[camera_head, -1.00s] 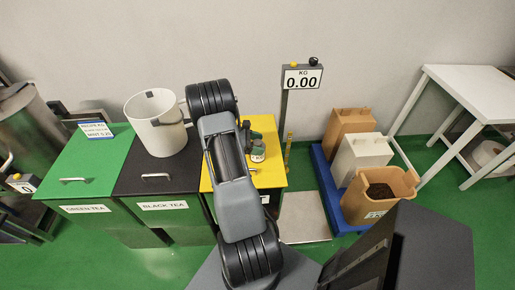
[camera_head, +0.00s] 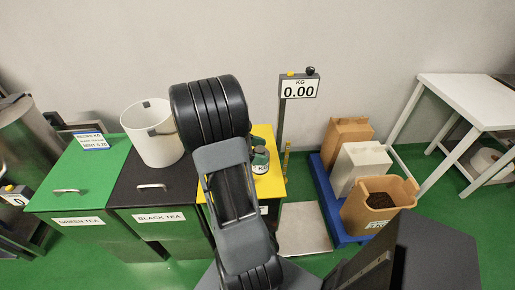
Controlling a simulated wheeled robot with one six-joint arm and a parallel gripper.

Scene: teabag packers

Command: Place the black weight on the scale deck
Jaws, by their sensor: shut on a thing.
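The scale deck (camera_head: 303,232) is a pale square plate on the floor, right of the yellow-topped bin, and its visible part is bare. Its display (camera_head: 299,87) stands on a post behind it and reads 0.00 KG. My grey and black arm fills the middle of the view, in front of the yellow bin. My gripper is not visible. I cannot make out the black weight, and the arm covers much of the area left of the deck.
Dark green containers (camera_head: 260,162) stand on the yellow lid (camera_head: 272,184). A white bucket (camera_head: 153,135) sits on the black tea bin (camera_head: 133,188). A blue pallet (camera_head: 331,209) with bags and a brown open bin (camera_head: 376,207) borders the deck's right side.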

